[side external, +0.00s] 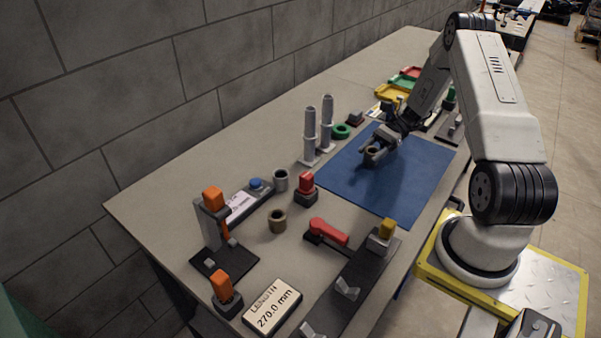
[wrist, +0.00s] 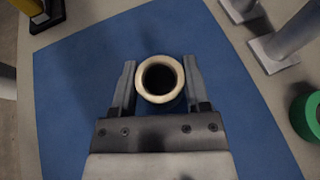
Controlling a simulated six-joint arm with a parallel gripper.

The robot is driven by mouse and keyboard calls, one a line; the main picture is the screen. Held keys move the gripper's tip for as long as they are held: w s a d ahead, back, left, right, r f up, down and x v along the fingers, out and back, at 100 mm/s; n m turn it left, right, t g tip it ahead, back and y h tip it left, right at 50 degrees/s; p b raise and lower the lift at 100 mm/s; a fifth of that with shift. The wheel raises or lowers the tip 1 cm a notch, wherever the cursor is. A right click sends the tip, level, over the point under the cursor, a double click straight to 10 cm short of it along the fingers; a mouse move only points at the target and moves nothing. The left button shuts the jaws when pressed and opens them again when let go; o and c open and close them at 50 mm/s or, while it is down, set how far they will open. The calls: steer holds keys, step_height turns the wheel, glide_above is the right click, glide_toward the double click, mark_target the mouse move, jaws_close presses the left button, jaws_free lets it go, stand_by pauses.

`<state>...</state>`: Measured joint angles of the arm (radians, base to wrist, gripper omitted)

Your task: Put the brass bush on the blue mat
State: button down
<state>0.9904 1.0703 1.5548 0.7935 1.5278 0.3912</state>
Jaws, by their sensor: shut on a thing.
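The brass bush (wrist: 142,88), a pale brass-coloured ring with a dark bore, sits between the two fingers of my gripper (wrist: 158,78) in the wrist view. My gripper is shut on it, and its open end faces the wrist camera. In the side view my gripper (side external: 377,152) holds the bush (side external: 371,151) over the far part of the blue mat (side external: 405,188). I cannot tell how large a gap there is beneath it. The mat also shows under the gripper in the wrist view (wrist: 75,80), and its surface around the bush is clear.
Two grey posts (side external: 310,135) and a green ring (side external: 341,131) stand beyond the mat's left edge. A red-topped block (side external: 305,188), a grey bush (side external: 280,180) and a brownish bush (side external: 277,221) stand left of the mat. A red-handled clamp (side external: 328,232) is nearer the front.

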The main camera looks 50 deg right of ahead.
steer(key=shift+f, duration=0.65)
stand_by(1.1)
jaws_free()
steer(key=shift+d, duration=0.1)
steer(key=shift+v, duration=3.85)
